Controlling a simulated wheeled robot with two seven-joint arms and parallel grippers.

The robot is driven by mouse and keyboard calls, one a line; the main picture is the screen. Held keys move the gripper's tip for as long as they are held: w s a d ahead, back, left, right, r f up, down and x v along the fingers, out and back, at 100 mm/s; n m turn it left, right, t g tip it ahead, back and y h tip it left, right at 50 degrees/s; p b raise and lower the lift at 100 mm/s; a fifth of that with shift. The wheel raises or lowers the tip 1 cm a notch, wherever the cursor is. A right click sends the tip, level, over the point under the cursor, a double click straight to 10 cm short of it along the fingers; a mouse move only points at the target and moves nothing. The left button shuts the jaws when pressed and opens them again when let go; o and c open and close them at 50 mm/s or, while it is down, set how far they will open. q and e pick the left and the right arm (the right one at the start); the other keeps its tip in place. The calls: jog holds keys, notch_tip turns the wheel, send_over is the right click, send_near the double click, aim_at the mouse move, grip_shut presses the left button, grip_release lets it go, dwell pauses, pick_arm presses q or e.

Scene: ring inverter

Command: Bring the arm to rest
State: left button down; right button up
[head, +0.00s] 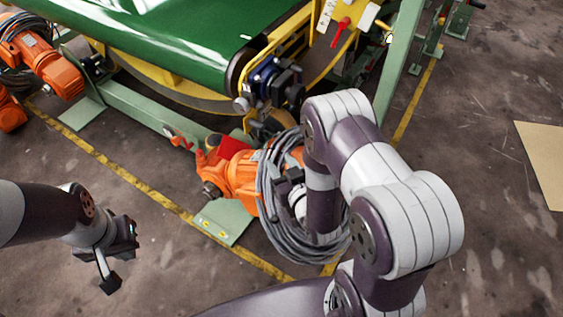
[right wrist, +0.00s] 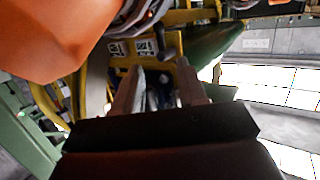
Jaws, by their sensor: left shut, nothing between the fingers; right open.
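My right arm (head: 405,215) is bent and reaches forward over the coiled grey cables (head: 272,215) beside an orange motor (head: 240,178). In the head view its hand is mostly hidden behind its own links. In the right wrist view my right gripper (right wrist: 158,88) is open, its two fingers apart with nothing seen held between them. My left gripper (head: 110,268) is shut and empty, hanging over bare floor at the left. I cannot tell whether the right hand touches the cables.
A green conveyor belt (head: 165,40) on a yellow frame fills the back. A red lever (head: 341,30) sits on its right side. Another orange motor (head: 45,62) stands at the far left. A beige board (head: 545,160) lies at the right.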

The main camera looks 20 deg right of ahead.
dwell(0.3)
jog(key=s+r+g+h, duration=0.1)
jog(key=s+r+g, duration=0.8)
jog(key=s+g, duration=0.5)
notch_tip(320, 180, up, 27)
jog(key=p, duration=2.8)
jog(key=shift+w+f+m, duration=0.15)
jog(key=shift+w+m, duration=0.15)
jog(key=shift+m, duration=0.1)
jog(key=shift+d, duration=0.15)
